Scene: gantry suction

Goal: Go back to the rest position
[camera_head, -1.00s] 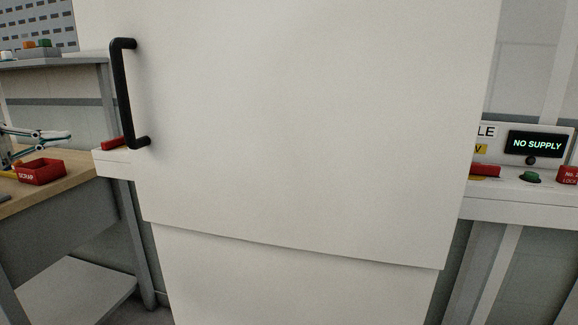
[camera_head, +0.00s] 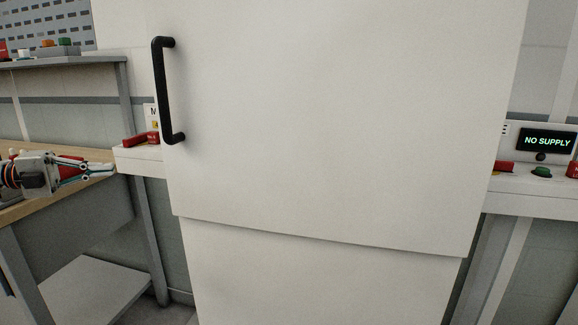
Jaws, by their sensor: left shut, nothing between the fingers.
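My left gripper (camera_head: 112,170) is at the left of the head view, pointing right. Its fingers are together with nothing between them. It is in front of the wooden-topped workbench (camera_head: 10,213) and left of the white ledge with red parts. It is apart from the black door handle (camera_head: 163,92). My right gripper is not in view.
A large white cabinet door (camera_head: 340,110) fills the middle, with a white lower panel (camera_head: 310,275) below. At the right a "NO SUPPLY" display (camera_head: 546,141) stands above a green button (camera_head: 541,172). A red part (camera_head: 135,140) lies on the white ledge (camera_head: 140,153). A shelf (camera_head: 60,62) is upper left.

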